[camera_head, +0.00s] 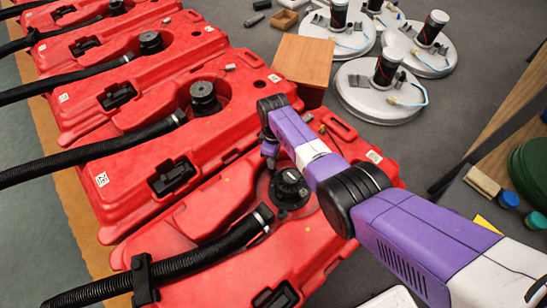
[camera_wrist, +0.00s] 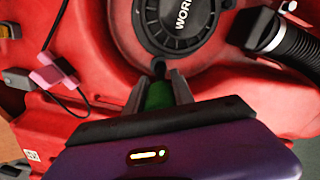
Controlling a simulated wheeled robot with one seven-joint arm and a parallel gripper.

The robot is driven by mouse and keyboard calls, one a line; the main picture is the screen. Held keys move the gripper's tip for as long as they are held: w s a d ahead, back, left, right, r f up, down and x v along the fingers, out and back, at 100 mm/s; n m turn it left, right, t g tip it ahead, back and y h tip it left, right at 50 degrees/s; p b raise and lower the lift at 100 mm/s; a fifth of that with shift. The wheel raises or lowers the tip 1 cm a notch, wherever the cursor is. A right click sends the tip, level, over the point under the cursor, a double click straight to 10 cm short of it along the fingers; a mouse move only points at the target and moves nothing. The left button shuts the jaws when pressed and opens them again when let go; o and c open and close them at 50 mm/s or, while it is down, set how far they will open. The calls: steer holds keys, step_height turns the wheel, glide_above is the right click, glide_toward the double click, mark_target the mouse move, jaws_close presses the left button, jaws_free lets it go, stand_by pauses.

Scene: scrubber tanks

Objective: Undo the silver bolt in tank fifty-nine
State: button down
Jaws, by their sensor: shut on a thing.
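My gripper (camera_wrist: 160,80) is shut on a green thing (camera_wrist: 158,96), which sits between its two grey fingers in the wrist view. Just past the fingertips is a small dark rounded piece (camera_wrist: 159,67) beside the rim of a black round cap (camera_wrist: 178,22) with white lettering. Whether the green thing touches it I cannot tell. The nearest red tank (camera_head: 215,238) lies under my arm in the head view, and its black cap (camera_head: 290,184) shows beside the arm. I cannot make out a silver bolt. The tank labels are too small to read surely as fifty-nine.
A black ribbed hose (camera_head: 190,262) with a silver clamp crosses the nearest tank; it also shows in the wrist view (camera_wrist: 296,48). A cable with a pink connector (camera_wrist: 52,74) lies left of the fingers. A wooden box (camera_head: 302,62) and white round lids (camera_head: 380,98) stand beyond.

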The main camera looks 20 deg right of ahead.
steer(key=shift+r, duration=0.1)
steer(key=shift+r+p, duration=0.9)
steer(key=shift+p, duration=0.05)
